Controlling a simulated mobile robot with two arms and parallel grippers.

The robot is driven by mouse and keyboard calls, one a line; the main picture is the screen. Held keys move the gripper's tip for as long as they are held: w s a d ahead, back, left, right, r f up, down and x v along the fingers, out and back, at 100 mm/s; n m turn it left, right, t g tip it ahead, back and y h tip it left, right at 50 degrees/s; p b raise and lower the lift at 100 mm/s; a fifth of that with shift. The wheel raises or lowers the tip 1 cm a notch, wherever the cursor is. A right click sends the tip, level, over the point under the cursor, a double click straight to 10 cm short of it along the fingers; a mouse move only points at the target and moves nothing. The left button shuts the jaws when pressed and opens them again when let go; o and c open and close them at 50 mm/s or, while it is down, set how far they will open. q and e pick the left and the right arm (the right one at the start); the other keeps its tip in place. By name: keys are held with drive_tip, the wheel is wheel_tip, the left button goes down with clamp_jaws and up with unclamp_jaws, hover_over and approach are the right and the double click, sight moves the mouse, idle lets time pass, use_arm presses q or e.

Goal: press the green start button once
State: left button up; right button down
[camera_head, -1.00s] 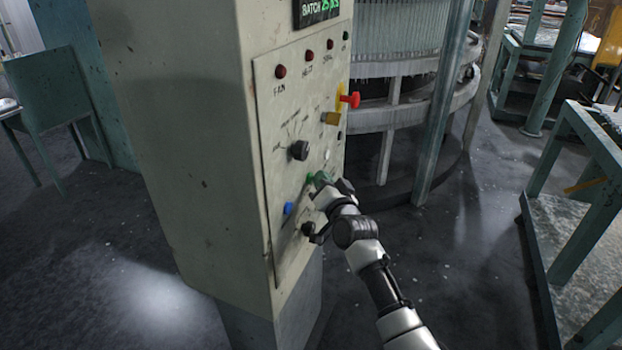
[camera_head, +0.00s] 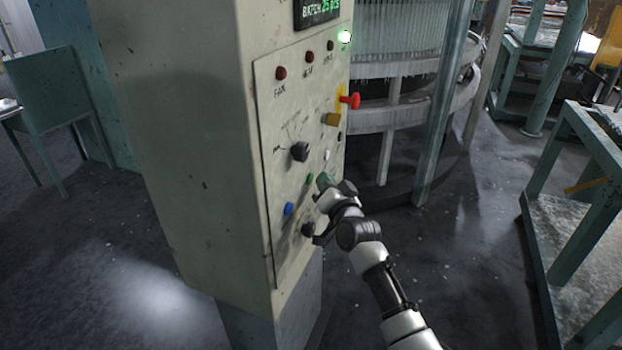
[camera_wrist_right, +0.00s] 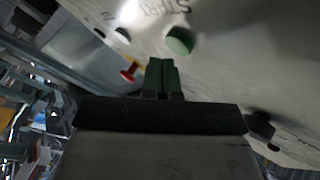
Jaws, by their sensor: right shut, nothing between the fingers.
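The green start button (camera_head: 309,179) is on the front panel of the tall control cabinet. My right gripper (camera_head: 324,182) is just to the right of the button and a little in front of the panel. In the right wrist view its fingers (camera_wrist_right: 162,79) are together and empty, with a visible gap to the button. My left gripper is not in view.
A green-framed table (camera_head: 560,215) stands at the right. The floor in front is open.

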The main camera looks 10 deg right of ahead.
drive_tip(key=shift+s+d, duration=0.15)
drive_tip(key=shift+d, duration=0.1)
drive_tip(key=shift+s+d+p, duration=0.2)
drive_tip(key=shift+s+d, duration=0.5)
drive_tip(key=shift+d, duration=0.3)
drive_tip(key=shift+s+d+p, duration=0.15)
drive_tip(key=shift+s+d, duration=0.5)
drive_tip(key=shift+d, duration=0.35)
